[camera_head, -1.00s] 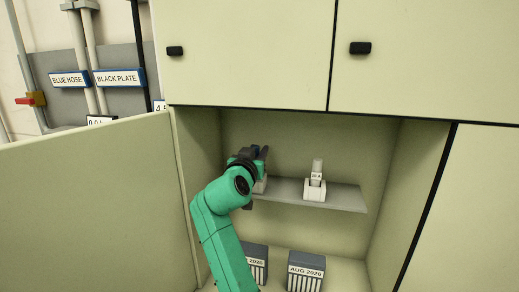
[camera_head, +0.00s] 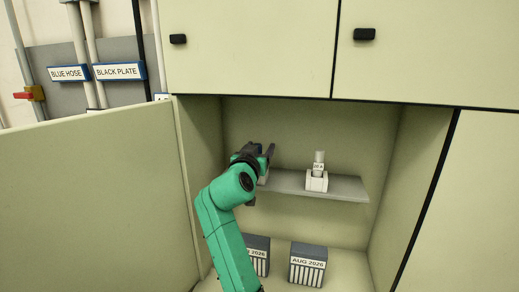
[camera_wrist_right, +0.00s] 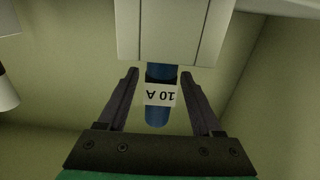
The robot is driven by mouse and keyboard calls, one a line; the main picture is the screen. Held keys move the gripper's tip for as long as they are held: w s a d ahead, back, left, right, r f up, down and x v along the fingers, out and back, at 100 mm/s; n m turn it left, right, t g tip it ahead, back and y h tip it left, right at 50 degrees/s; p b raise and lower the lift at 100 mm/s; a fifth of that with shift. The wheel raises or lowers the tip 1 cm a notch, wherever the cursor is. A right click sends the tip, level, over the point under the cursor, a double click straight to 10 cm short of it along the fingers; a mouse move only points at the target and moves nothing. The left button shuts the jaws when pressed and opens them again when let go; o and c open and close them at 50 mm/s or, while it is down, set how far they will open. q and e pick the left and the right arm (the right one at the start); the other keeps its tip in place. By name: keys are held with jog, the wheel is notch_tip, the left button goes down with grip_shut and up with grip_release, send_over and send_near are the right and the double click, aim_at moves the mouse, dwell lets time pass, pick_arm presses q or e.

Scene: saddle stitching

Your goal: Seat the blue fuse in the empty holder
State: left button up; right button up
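The blue fuse (camera_wrist_right: 157,112), labelled 10 A, shows in the right wrist view with one end in the white holder (camera_wrist_right: 172,32). How deep it sits I cannot tell. My right gripper (camera_wrist_right: 160,72) is open, with one finger on each side of the fuse and a visible gap on both sides. In the head view my right gripper (camera_head: 268,152) is at the left end of the grey shelf and hides most of that holder (camera_head: 263,178) and the fuse. A second white holder (camera_head: 317,182) on the shelf carries a pale fuse (camera_head: 319,160). My left gripper is not in view.
The grey shelf (camera_head: 345,187) is inside an open cabinet, with side walls close by. Dark boxes marked 2026 (camera_head: 308,265) stand on the cabinet floor below. The open door (camera_head: 90,200) spans the left, and closed cupboards are above.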

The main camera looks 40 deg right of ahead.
jog(key=shift+s+a, duration=0.1)
jog(key=shift+a, duration=0.05)
jog(key=b+v, duration=0.5)
jog(key=v, duration=0.9)
jog(key=shift+b, duration=0.4)
